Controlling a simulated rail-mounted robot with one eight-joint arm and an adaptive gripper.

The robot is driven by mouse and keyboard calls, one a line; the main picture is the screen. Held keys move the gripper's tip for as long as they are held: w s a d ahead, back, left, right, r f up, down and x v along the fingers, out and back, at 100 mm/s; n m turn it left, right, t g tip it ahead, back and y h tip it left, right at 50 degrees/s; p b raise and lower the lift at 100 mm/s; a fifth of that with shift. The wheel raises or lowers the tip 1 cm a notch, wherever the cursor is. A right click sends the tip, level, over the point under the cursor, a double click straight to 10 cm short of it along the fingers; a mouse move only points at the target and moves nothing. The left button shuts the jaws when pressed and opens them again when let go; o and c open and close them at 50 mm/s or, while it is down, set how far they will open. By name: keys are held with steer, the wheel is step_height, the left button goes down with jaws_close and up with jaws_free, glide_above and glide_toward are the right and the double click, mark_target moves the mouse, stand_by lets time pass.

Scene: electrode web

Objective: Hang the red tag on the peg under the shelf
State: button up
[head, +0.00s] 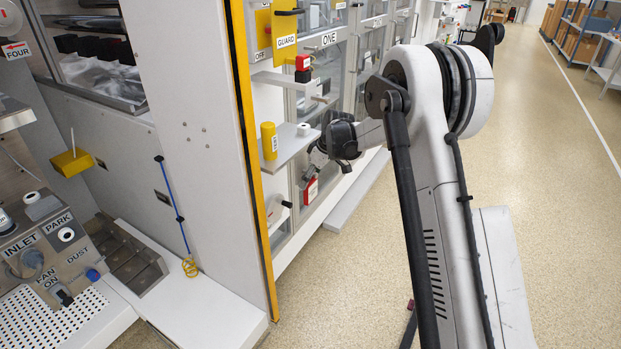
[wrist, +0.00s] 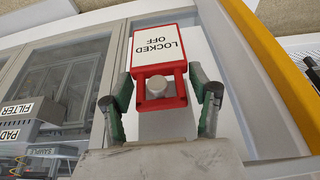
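The red tag (wrist: 160,70), with a white plate lettered LOCKED OFF, fills the middle of the wrist view, upside down. In the head view it (head: 311,190) is below the small shelf (head: 290,143), close to the cabinet front. My gripper (wrist: 160,92) has one finger at each side of the tag's red loop; both fingertips appear to touch it. A round grey peg end (wrist: 156,87) shows inside the loop's opening. I cannot tell whether the tag's weight rests on it. In the head view my gripper (head: 335,155) is beside the shelf, its fingertips unclear.
A yellow cylinder (head: 268,141) and a white roll (head: 303,129) stand on the shelf. A yellow-edged panel (head: 247,150) rises left of the shelf. Glass cabinet doors (head: 335,65) lie behind my gripper. The floor (head: 545,190) to the right is clear.

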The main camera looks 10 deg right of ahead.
steer(key=o, duration=0.4)
